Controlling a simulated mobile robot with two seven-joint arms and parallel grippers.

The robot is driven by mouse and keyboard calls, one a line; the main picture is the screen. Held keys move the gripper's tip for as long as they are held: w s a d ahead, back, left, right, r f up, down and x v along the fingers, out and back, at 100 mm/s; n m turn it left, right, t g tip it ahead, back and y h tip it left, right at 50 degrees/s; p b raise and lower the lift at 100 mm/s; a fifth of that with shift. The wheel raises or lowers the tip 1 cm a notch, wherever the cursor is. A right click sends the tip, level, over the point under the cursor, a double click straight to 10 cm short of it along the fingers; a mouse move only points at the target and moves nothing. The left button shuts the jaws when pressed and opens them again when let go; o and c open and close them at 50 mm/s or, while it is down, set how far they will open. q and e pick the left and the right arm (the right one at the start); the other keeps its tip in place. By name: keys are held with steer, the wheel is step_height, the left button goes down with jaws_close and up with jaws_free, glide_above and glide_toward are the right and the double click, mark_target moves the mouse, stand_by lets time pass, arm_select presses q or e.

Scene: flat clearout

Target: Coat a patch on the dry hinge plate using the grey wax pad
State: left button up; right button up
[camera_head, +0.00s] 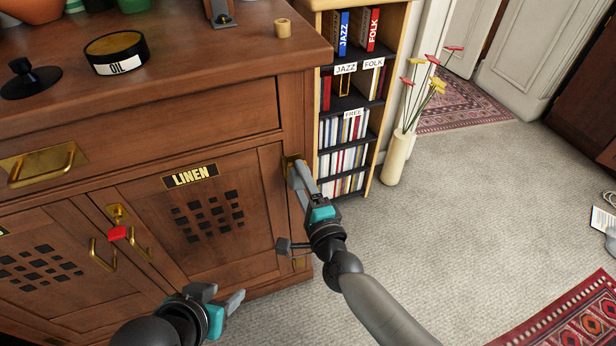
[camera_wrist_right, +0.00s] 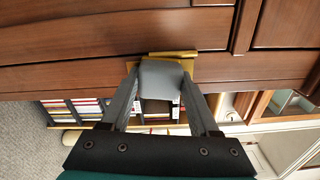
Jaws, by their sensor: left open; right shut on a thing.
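The brass hinge plate (camera_head: 291,161) is at the upper right edge of the LINEN cupboard door (camera_head: 235,230); it also shows in the right wrist view (camera_wrist_right: 188,68), partly hidden behind the pad. My right gripper (camera_head: 299,176) is shut on the grey wax pad (camera_wrist_right: 161,79), which sits between the fingertips in the right wrist view. The pad is right at the plate and overlaps it in view; I cannot tell whether they touch. Any wax on the plate is hidden. My left gripper (camera_head: 221,297) is open and empty, low in front of the door.
A second brass hinge (camera_head: 299,263) is lower on the door edge. Brass handles (camera_head: 103,254) and a red tag (camera_head: 118,233) are to the left. An OIL tin (camera_head: 117,52) stands on the cabinet top.

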steer(key=shift+s+a+r+y, duration=0.1)
steer(key=shift+s+a+y, duration=0.05)
steer(key=shift+a, duration=0.4)
steer(key=shift+s+a+r+y, duration=0.1)
steer(key=shift+a+y, duration=0.05)
steer(key=shift+a, duration=0.4)
steer(key=shift+r+p, duration=0.9)
steer(key=shift+w+d+f+b, duration=0.1)
steer(key=shift+w+d+b, duration=0.15)
steer(key=shift+d, duration=0.85)
steer(key=shift+w+d+f+b, duration=0.15)
steer(key=shift+w+d, duration=0.15)
steer(key=shift+d, duration=0.75)
steer(key=p+v, duration=0.1)
steer(key=v, duration=0.5)
steer(key=shift+s, duration=0.1)
